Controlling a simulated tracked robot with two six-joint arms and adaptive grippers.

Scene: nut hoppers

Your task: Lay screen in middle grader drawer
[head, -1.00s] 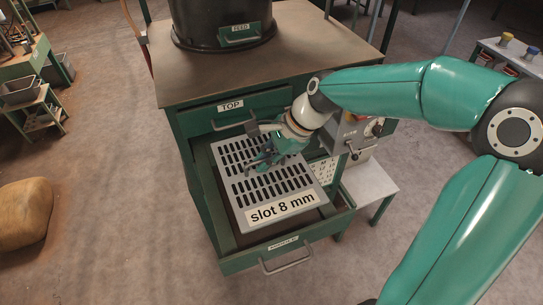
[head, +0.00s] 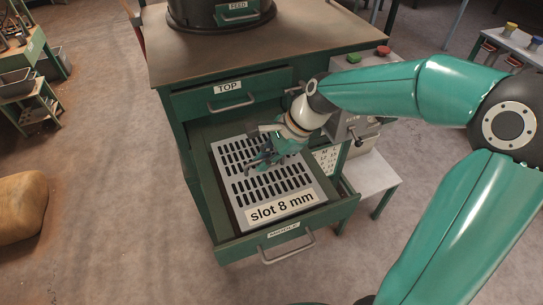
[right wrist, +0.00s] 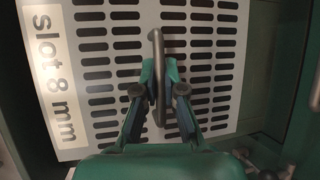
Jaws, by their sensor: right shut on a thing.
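The screen (head: 281,207) is a grey slotted plate labelled "slot 8 mm". It is inside the outline of the open middle drawer (head: 230,250), roughly square with its walls. I cannot tell whether it rests on the drawer floor. My right gripper (head: 264,160) is over the screen's middle and shut on its bar handle. In the right wrist view the handle (right wrist: 157,50) stands between the fingers of the gripper (right wrist: 160,78), with the slotted plate (right wrist: 50,80) behind it. My left gripper is not in view.
The top drawer (head: 227,100) is just above and behind, seemingly shut. The green cabinet (head: 300,40) carries a black feed hopper (head: 215,12). A control box (head: 360,125) with buttons and a side shelf (head: 370,180) stand to the right.

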